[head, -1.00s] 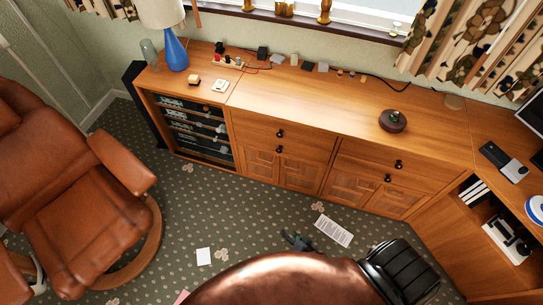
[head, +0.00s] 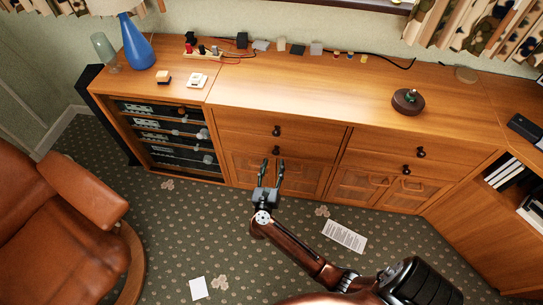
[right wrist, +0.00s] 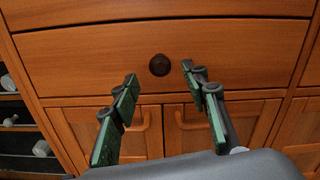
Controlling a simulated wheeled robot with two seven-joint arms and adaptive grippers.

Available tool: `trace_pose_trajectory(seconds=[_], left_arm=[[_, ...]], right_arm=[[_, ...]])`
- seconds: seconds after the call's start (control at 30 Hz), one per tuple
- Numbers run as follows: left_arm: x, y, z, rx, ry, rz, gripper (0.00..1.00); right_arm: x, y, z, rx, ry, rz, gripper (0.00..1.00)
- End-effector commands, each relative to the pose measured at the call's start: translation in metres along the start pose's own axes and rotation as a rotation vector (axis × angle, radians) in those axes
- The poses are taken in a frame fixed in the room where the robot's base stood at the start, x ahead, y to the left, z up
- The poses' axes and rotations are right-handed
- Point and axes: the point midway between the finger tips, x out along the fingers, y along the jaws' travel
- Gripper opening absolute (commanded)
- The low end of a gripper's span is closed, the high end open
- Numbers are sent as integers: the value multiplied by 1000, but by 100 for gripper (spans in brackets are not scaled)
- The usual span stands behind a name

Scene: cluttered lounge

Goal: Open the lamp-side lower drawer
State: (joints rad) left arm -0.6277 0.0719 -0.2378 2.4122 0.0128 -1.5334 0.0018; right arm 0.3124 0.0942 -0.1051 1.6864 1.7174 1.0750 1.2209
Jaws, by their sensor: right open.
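The lamp-side lower drawer (head: 305,151) is a wooden front in the left part of the long cabinet, below an upper drawer and above small doors. It is closed flush. Its dark round knob (head: 276,150) shows at the middle of the front; in the right wrist view the knob (right wrist: 160,65) sits ahead, just beyond the fingertips. My right gripper (head: 271,165) is open and empty, in front of the cabinet and a little below the knob in the head view. In the right wrist view its two fingers (right wrist: 158,78) stand apart on either side below the knob, not touching it.
The blue lamp (head: 138,42) stands at the left end of the cabinet top. Open shelves (head: 170,138) with devices lie left of the drawer. A brown leather armchair (head: 50,215) is at left. Papers (head: 344,236) lie on the carpet.

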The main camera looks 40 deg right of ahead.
Motion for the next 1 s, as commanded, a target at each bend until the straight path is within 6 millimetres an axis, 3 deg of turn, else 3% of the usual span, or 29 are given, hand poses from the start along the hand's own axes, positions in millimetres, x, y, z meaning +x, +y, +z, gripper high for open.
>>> trace_pose_trajectory(seconds=[0.17,0.37,0.7,1.0], left_arm=[[-5,6,-5,4,24,16,40],[11,13,-19,12,75,36,40],[12,14,-22,14,87,41,40],[12,14,-22,13,85,40,40]], right_arm=[[30,1,-2,-5,-2,1,41],[49,0,-2,-6,-3,1,41],[52,0,0,-5,-1,1,41],[52,0,-1,-6,-2,2,20]])
